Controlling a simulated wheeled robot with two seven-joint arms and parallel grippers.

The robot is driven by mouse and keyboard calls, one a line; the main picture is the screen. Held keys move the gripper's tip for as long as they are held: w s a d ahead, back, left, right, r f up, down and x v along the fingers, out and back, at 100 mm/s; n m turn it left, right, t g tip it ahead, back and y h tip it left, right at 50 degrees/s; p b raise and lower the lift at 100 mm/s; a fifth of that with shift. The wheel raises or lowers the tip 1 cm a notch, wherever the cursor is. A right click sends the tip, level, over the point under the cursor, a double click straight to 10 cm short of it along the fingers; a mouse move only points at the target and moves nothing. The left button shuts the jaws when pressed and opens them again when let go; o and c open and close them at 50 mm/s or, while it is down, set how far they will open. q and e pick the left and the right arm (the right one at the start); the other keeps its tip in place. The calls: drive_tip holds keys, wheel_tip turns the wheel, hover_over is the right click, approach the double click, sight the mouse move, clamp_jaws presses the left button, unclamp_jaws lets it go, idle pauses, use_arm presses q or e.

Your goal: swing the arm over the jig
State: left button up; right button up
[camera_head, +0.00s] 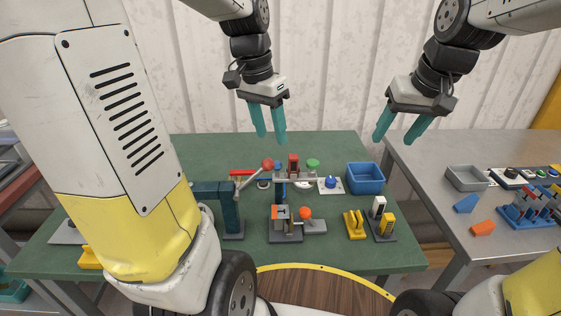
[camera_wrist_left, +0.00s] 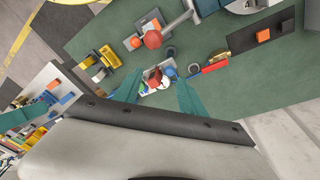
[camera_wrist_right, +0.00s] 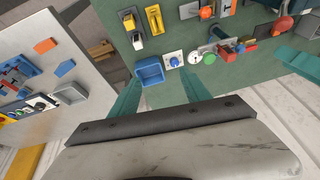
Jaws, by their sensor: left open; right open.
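A teal bender column (camera_head: 231,212) stands left of centre on the green table. Its grey arm (camera_head: 249,181) slants up and back to the right, ending in a red ball knob (camera_head: 267,164). The knob also shows in the left wrist view (camera_wrist_left: 153,39) and the right wrist view (camera_wrist_right: 283,23). The jig (camera_head: 286,237), a dark base with grey and orange parts, sits right of the column; the arm points behind it. My left gripper (camera_head: 270,138) is open and empty, above and behind the knob. My right gripper (camera_head: 398,138) is open and empty above the back right.
A blue bin (camera_head: 366,187) stands at the table's back right. Yellow, white and black blocks (camera_head: 383,228) stand in front of it. A grey side table (camera_head: 440,155) holds a grey tray (camera_head: 465,178) and a blue rack.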

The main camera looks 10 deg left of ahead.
sight(277, 164)
use_arm(q)
drive_tip(key=w+f+m+g, duration=0.1)
drive_tip(key=f, duration=0.1)
drive_tip(key=w+f, duration=0.1)
drive_tip(key=w, duration=0.1)
drive_tip(key=w+f+m+g, duration=0.1)
drive_tip(key=w+f, duration=0.1)
drive_tip(key=shift+w+a+f+m+g, duration=0.25)
drive_tip(key=shift+a+f+m+g, duration=0.05)
drive_tip(key=shift+a, duration=0.1)
drive_tip(key=f, duration=0.5)
drive_tip(key=d+f, duration=0.1)
drive_tip(key=f, duration=0.2)
drive_tip(key=shift+s, duration=0.35)
use_arm(e)
drive_tip(key=s+d+m+t, duration=0.1)
drive_tip(key=s+d+t, duration=0.1)
drive_tip(key=s, duration=0.9)
drive_tip(key=shift+s+d+r+m, duration=0.35)
drive_tip(key=shift+m, duration=0.05)
use_arm(q)
clamp_jaws()
